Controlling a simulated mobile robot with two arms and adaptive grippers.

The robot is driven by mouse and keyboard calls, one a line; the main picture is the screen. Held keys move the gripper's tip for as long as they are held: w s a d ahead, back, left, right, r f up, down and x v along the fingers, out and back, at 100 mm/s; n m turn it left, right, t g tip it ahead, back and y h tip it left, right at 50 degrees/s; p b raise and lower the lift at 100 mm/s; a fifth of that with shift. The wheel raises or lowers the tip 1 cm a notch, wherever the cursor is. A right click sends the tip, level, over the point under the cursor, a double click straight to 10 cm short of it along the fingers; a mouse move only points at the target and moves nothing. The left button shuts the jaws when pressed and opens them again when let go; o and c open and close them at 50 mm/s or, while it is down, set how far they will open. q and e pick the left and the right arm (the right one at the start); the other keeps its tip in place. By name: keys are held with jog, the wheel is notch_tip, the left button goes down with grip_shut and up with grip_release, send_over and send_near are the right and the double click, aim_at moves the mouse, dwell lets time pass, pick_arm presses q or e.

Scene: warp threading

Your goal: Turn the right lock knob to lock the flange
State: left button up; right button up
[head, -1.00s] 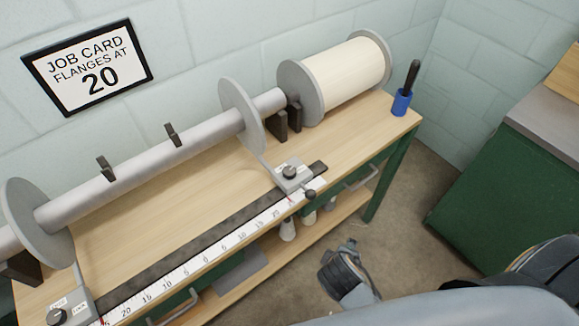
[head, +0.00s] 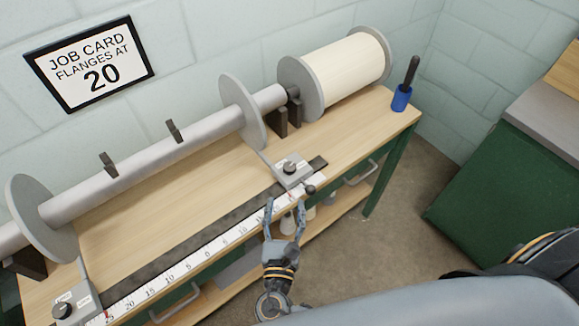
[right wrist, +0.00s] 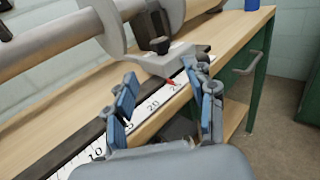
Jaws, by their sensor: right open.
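The right lock knob (head: 290,167) is a dark round knob on the grey right lock block (head: 294,177), which sits on the scale rail. An arm joins the block to the right flange (head: 243,112), a grey disc on the beam. In the right wrist view, the knob (right wrist: 159,45) stands ahead of and above the fingertips. My right gripper (head: 285,207) is open and empty, just in front of the block and apart from the knob. The blue fingers also show in the right wrist view (right wrist: 162,82). My left gripper is not in view.
A white scale (head: 190,259) runs along the bench front. The left flange (head: 40,220) has its own lock knob (head: 63,310). A small dark ball knob (head: 310,190) juts out beside the right block. A blue cup (head: 401,99) stands at the bench's right end.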

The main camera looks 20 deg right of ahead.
aim_at(287, 174)
jog(key=p+x, duration=0.2)
jog(key=x, duration=1)
grip_shut()
jog(key=shift+f+m+g+h+b, duration=0.1)
jog(key=shift+m+g+h+b, duration=0.3)
jog(key=shift+m+h+b, duration=0.5)
jog(key=shift+m+g+h+b, duration=0.3)
jog(key=shift+m+g+h, duration=0.35)
jog(key=shift+h, duration=0.45)
jog(key=shift+d, duration=0.1)
